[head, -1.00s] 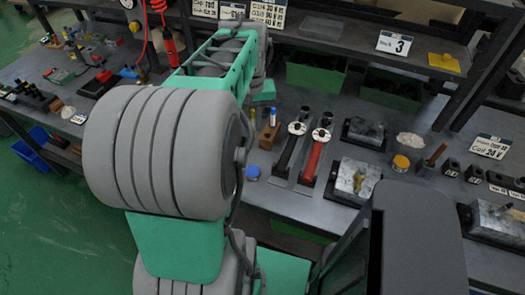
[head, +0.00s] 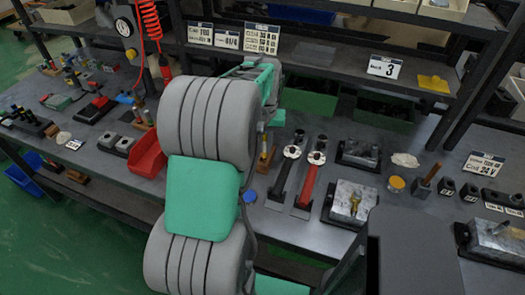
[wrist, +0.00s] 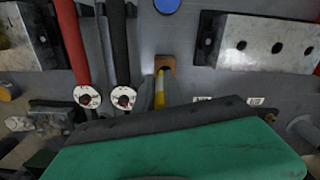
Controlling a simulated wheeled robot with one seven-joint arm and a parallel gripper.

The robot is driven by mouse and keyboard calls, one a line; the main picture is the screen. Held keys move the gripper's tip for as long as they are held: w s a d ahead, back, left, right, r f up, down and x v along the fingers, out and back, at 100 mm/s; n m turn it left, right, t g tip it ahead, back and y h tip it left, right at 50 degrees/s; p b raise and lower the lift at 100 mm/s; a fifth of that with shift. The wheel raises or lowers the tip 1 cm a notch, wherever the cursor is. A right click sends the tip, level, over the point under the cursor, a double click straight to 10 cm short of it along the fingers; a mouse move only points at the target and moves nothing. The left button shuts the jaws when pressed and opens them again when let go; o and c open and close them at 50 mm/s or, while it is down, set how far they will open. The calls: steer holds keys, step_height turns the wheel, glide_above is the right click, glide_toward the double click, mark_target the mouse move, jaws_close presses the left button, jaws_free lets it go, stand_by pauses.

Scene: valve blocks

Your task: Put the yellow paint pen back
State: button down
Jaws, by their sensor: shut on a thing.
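My gripper (wrist: 160,92) is shut on the yellow paint pen (wrist: 161,84), which shows as a yellow strip between the two grey fingers. A small brown wooden block (wrist: 165,62) lies right at the pen's far end in the wrist view. I cannot tell whether the pen's tip is inside the block or just above it. In the head view my arm hides much of the gripper (head: 269,132), and the block (head: 266,158) shows below it, just left of the black-handled valve.
A black-handled valve (head: 283,172) and a red-handled valve (head: 311,172) stand close to the right. A blue round cap (head: 248,196) lies in front. A red bin (head: 148,155) is left of my arm. Metal blocks (head: 350,202) stand further right.

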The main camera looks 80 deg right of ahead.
steer(key=shift+w+d+f, duration=0.15)
steer(key=shift+f, duration=0.1)
steer(key=f, duration=0.4)
steer(key=shift+w+f, duration=0.15)
steer(key=shift+w, duration=0.1)
steer(key=c, duration=1.7)
jaws_free()
steer(key=shift+d, duration=0.1)
steer(key=shift+o, duration=1.3)
steer(key=shift+d, duration=0.1)
